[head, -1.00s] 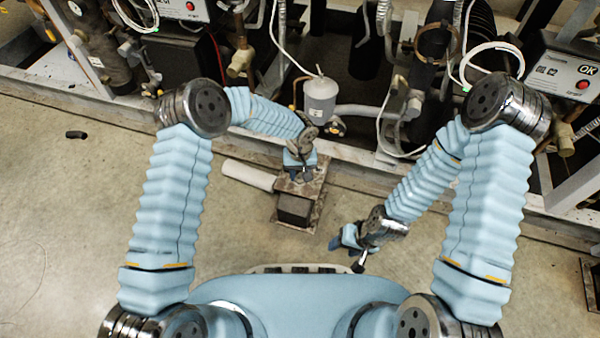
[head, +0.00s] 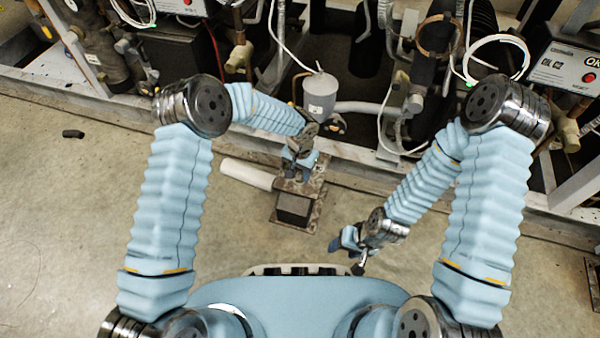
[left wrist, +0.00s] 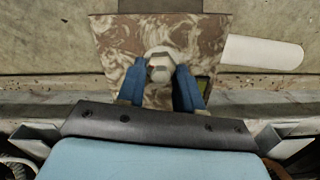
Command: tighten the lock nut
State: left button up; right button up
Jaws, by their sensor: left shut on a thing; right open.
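The lock nut (left wrist: 160,68) is a pale, faceted piece on top of a rust-mottled metal stand (left wrist: 115,45). The stand (head: 318,190) is low and boxy, in front of the rack in the head view. My left gripper (left wrist: 160,82) reaches down over the stand, its two blue fingers shut on either side of the nut. In the head view my left gripper (head: 298,172) hides the nut. My right gripper (head: 346,255) is open and empty, to the right of the stand and nearer my body.
A grey canister (head: 320,96), hoses and the rack's frame rail (head: 370,165) stand close behind.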

pick_arm(q)
jog(key=m, duration=0.6)
jog(key=shift+s+b, duration=0.1)
jog(key=shift+b, duration=0.3)
jog(key=m, duration=0.6)
jog(key=shift+s+m, duration=0.1)
jog(key=shift+m, duration=0.2)
jog(key=o, duration=1)
jog(key=shift+d, duration=0.1)
jog(key=shift+o, duration=0.2)
notch_tip(320, 180, up, 14)
jog(key=p, duration=0.2)
jog(key=shift+p, duration=0.4)
jog(key=shift+f, duration=0.1)
